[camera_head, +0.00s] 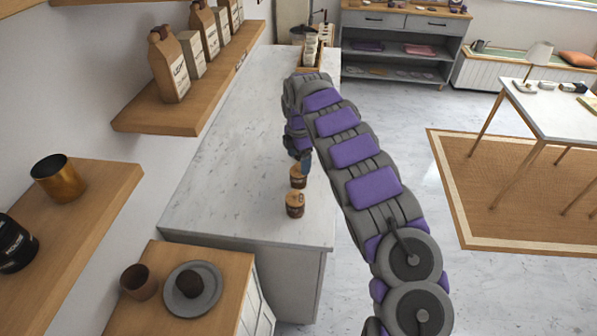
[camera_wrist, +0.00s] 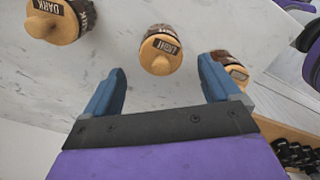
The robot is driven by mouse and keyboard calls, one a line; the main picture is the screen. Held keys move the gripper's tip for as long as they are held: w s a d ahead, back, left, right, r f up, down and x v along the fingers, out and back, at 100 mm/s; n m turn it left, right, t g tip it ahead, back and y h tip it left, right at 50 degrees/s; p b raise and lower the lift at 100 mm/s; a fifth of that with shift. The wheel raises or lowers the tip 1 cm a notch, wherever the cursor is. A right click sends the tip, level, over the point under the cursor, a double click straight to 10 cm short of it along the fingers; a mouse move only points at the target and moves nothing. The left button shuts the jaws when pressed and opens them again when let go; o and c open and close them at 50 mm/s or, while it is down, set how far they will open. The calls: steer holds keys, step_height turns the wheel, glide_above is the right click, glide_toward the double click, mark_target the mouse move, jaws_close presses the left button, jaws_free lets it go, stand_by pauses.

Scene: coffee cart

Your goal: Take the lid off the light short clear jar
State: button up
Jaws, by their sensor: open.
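In the wrist view, a short jar with a wooden lid and a label reading LIGHT (camera_wrist: 160,52) stands upright on the marble counter. It lies ahead of my gripper (camera_wrist: 162,84), roughly centred between the two blue fingers. The fingers are wide apart, with nothing between them and no visible contact with the lid. In the head view, my gripper (camera_head: 304,162) points down at the counter beside a small wooden-lidded jar (camera_head: 298,181), partly covering it. Labels are too small to read there.
A jar labelled DARK (camera_wrist: 55,22) stands left of the light jar, and another wooden-lidded jar (camera_wrist: 236,72) is close by the right finger. In the head view, a second jar (camera_head: 295,205) stands nearer on the marble counter (camera_head: 220,190). The counter's left side is clear.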

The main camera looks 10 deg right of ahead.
mark_target(298, 164)
step_height(298, 164, down, 3)
steer(key=shift+f+b, duration=0.1)
steer(key=shift+b, duration=0.2)
steer(key=c, duration=1.1)
